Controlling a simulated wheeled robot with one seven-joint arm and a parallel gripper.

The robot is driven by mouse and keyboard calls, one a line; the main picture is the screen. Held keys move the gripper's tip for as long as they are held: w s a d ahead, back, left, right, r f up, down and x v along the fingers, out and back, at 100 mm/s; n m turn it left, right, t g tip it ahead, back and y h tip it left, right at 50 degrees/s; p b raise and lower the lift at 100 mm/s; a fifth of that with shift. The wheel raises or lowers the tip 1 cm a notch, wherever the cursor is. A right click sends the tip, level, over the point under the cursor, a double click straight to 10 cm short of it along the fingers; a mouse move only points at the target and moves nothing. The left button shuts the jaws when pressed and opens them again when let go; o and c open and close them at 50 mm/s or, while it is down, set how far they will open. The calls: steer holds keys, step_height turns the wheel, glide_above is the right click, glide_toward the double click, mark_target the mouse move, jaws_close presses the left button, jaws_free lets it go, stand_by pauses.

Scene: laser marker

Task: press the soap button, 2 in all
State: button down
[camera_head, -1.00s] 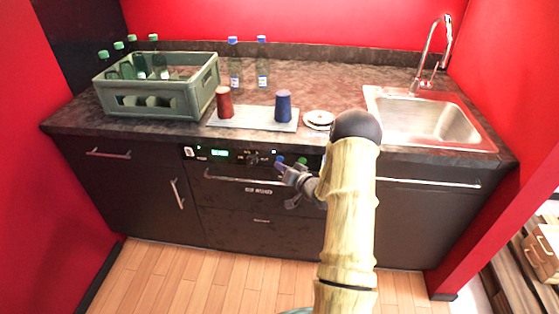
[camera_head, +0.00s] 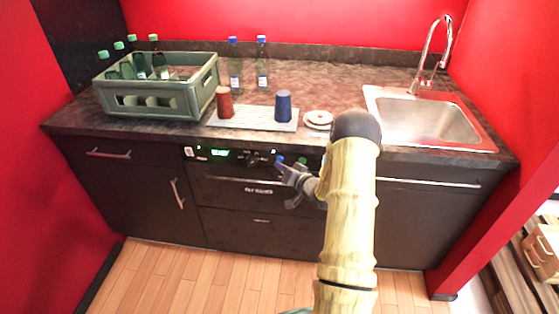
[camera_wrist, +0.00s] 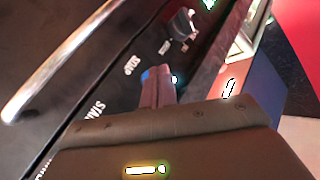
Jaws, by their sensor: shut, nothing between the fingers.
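The dishwasher's control panel (camera_head: 222,154) runs under the counter's front edge. In the wrist view a SOAP label (camera_wrist: 131,65) is printed on the dark panel, with a partly cut START label (camera_wrist: 95,111) below it. A small blue patch (camera_wrist: 146,74), seemingly the soap button, shows beside the SOAP label, mostly hidden by my fingertips. My gripper (camera_head: 281,167) is shut and empty, its tips at the panel; it also fills the lower wrist view (camera_wrist: 158,78). I cannot tell whether the tips touch the button or whether it is pressed in.
A dark knob (camera_wrist: 182,24) stands out from the panel beyond my fingers. The dishwasher handle (camera_head: 235,180) runs just below the panel. A green crate (camera_head: 160,98) with bottles, a red cup (camera_head: 224,102), a blue cup (camera_head: 283,106) and a sink (camera_head: 430,122) are on the counter.

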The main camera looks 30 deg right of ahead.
steer(key=shift+w+d, duration=0.1)
steer(key=shift+w, duration=0.05)
steer(key=shift+w+d, duration=0.1)
steer(key=shift+w, duration=0.1)
stand_by(0.3)
steer(key=shift+w+d, duration=0.25)
steer(key=shift+w, duration=0.05)
stand_by(0.8)
steer(key=shift+s, duration=0.1)
steer(key=shift+s+a, duration=0.45)
steer(key=shift+s, duration=0.1)
stand_by(0.3)
steer(key=s+a, duration=0.2)
steer(key=s, duration=0.2)
steer(key=shift+s+a, duration=0.1)
steer(key=shift+a, duration=0.3)
steer(key=shift+r, duration=0.1)
stand_by(0.6)
